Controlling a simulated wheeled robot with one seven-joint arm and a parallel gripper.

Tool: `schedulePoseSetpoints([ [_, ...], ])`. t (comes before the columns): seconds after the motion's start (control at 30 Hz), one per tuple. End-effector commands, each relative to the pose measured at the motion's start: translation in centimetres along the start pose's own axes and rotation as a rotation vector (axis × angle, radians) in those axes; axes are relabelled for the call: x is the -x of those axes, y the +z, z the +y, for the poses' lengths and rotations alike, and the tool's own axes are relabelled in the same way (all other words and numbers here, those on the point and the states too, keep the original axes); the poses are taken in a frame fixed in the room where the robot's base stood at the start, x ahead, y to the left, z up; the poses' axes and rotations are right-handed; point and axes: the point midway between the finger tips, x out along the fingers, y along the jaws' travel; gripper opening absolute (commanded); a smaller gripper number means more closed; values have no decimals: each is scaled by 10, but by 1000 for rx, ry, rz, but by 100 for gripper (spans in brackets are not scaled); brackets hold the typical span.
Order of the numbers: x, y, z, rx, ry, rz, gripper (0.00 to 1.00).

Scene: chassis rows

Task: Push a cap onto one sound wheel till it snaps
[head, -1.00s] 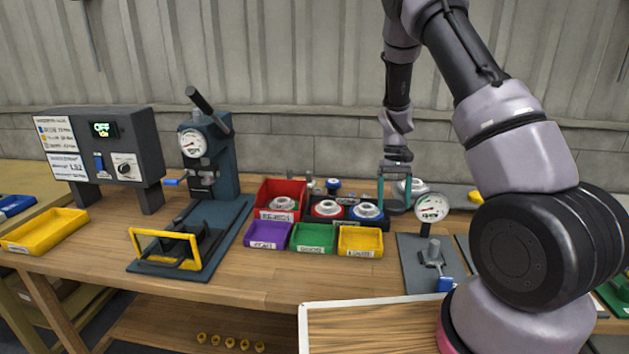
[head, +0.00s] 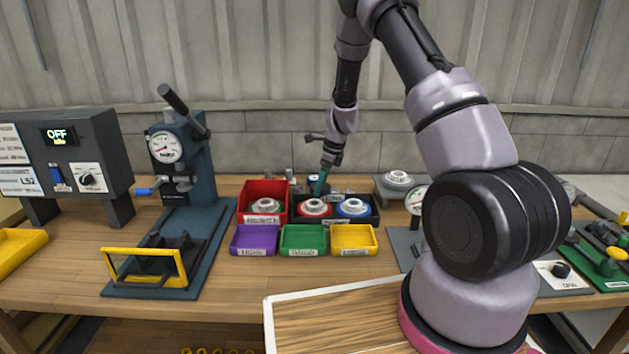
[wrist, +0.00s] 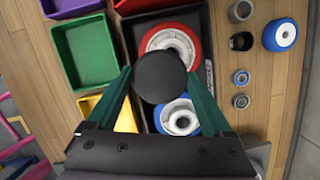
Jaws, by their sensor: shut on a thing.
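My gripper (wrist: 160,82) is shut on a round dark cap (wrist: 161,74) in the wrist view. The cap hangs above the dark tray and hides part of the wheels below. A red-rimmed wheel (wrist: 152,43) and a blue-rimmed wheel (wrist: 181,119) with pale hubs lie in the dark tray (wrist: 196,20). In the head view the red wheel (head: 315,208) and blue wheel (head: 352,207) lie side by side, with my gripper (head: 321,184) just above and behind the red one. I cannot tell from here which wheels are sound.
Purple (head: 254,241), green (head: 304,241) and yellow (head: 353,240) bins stand before the tray. A red bin (head: 250,190) holds another wheel. A press with gauge (head: 180,165) stands left. A blue wheel (wrist: 283,34) and small round parts (wrist: 240,78) lie behind the tray.

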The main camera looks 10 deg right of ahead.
Motion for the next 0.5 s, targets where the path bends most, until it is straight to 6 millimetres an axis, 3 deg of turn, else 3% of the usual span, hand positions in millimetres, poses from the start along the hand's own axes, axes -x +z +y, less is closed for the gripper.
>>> schedulePoseSetpoints([
  [0.3, -8, 22, -13, -492, -139, 2, 32],
  [0.5, -9, 27, -17, -640, -180, 1, 32],
])
